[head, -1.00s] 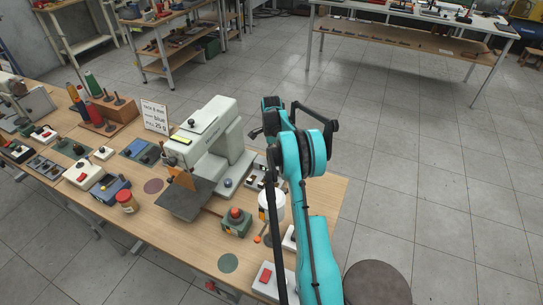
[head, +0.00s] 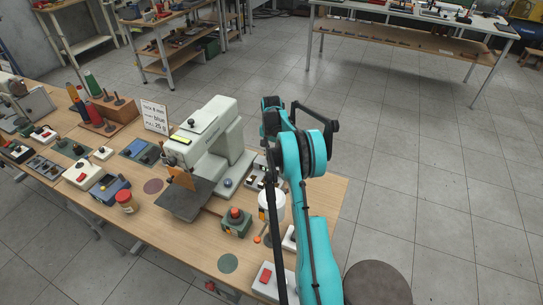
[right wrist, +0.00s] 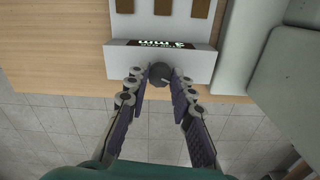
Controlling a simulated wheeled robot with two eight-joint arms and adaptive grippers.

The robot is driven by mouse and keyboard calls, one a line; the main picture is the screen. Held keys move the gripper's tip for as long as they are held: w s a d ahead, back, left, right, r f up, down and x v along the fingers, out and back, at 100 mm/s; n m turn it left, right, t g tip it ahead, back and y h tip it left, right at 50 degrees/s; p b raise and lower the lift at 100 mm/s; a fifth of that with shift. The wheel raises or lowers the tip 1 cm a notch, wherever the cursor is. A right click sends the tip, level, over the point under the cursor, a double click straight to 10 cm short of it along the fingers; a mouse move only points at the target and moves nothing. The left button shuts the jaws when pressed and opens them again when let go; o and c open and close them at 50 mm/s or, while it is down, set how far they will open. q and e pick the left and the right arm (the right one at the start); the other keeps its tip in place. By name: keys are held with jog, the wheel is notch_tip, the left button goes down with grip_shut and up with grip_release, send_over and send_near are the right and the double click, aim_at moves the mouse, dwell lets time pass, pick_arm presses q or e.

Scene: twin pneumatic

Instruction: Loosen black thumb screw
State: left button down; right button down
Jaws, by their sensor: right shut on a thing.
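The black thumb screw (right wrist: 160,73) is a dark round knob on the front of a white block (right wrist: 190,64) in the right wrist view. My right gripper (right wrist: 160,84) has its two fingertips closed on either side of the knob and is shut on it. In the head view my teal right arm (head: 312,240) reaches over the table's right end. It hides the gripper and the screw there. My left gripper is not in view.
A white tub (head: 272,207) and a green box with a red button (head: 236,222) stand nearby. In the right wrist view, large pale housings (right wrist: 285,80) rise at the right.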

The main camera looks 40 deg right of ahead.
aim_at(271, 158)
jog(key=shift+n, duration=0.4)
jog(key=c, duration=1.3)
grip_release()
notch_tip(271, 158, up, 12)
jog(key=shift+a, duration=0.1)
